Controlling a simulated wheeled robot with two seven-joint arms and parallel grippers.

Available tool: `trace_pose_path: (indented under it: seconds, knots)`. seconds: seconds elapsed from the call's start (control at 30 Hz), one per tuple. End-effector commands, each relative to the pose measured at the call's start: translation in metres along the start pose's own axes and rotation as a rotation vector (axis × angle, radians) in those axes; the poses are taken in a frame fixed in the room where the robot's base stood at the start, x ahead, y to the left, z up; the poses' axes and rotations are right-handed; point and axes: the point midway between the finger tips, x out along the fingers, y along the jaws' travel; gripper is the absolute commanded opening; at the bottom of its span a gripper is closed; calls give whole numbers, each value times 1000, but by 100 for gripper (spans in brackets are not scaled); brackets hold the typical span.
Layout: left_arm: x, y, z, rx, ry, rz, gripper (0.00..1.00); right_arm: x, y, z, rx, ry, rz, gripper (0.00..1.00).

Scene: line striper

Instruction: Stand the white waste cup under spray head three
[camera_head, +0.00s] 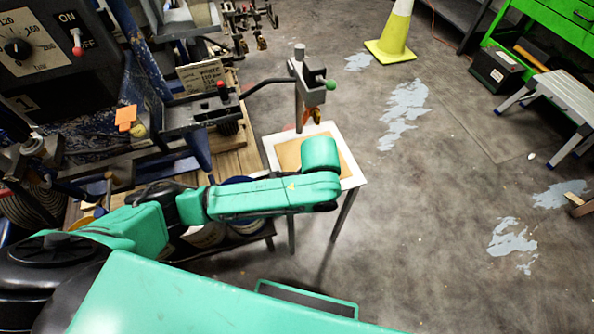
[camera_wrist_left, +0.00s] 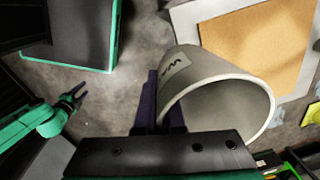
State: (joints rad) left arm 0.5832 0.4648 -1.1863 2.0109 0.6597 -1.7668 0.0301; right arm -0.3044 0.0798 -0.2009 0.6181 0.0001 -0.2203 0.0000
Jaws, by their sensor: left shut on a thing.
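The white waste cup (camera_wrist_left: 225,92), greyish with a dark mark on its side, fills the middle of the left wrist view, its mouth towards the camera. My left gripper (camera_wrist_left: 160,100) is shut on its wall at the rim. In the head view my left forearm hides the cup and the fingers. A spray head (camera_head: 300,90) with a green knob and an orange tip hangs from an arm over a small white-edged stand (camera_head: 352,182). Other spray heads (camera_head: 255,30) are at the top; no head number is readable. My right gripper (camera_wrist_left: 76,95) is open and empty.
The stand's tan board (camera_wrist_left: 262,50) also shows beside the cup. The striper (camera_head: 60,45) with its control panel fills the left. A yellow cone (camera_head: 392,38), grey step stool (camera_head: 555,95) and black battery-like box (camera_head: 497,72) stand right. The middle floor is open.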

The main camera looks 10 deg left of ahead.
Motion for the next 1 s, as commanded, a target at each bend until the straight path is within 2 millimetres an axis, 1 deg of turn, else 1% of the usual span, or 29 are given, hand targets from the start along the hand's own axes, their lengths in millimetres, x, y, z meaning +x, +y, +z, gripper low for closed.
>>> trace_pose_path:
  seconds: [0.03, 0.2, 0.3, 0.47, 0.6, 0.63, 0.7, 0.97, 1.0]
  knots:
    - [0, -16, 5, -6, -3, -3, 0, 0, 1, 0, 0, 0, 1, 50]
    - [3, -65, 16, -7, -2, -3, 0, 0, 2, -1, 0, 1, 2, 50]
    - [5, -89, 22, -6, -2, -2, 0, 1, 2, -1, 1, 2, 2, 50]
    - [7, -112, 27, -5, -1, -1, 0, 2, 2, -2, 1, 3, 3, 50]
    - [35, -110, 28, -2, -2, 4, 0, 5, 2, -3, 1, 5, 3, 50]
    - [39, -110, 27, -2, -1, 3, 0, 5, 2, -3, 1, 5, 3, 50]
    - [42, -110, 27, -1, 0, 0, 0, 5, 2, -3, 1, 6, 3, 50]
    - [44, -109, 27, -2, -1, 1, 0, 5, 2, -4, 1, 7, 3, 50]
    - [45, -109, 27, -3, -1, 0, 9, 5, 2, -4, 1, 7, 3, 50]
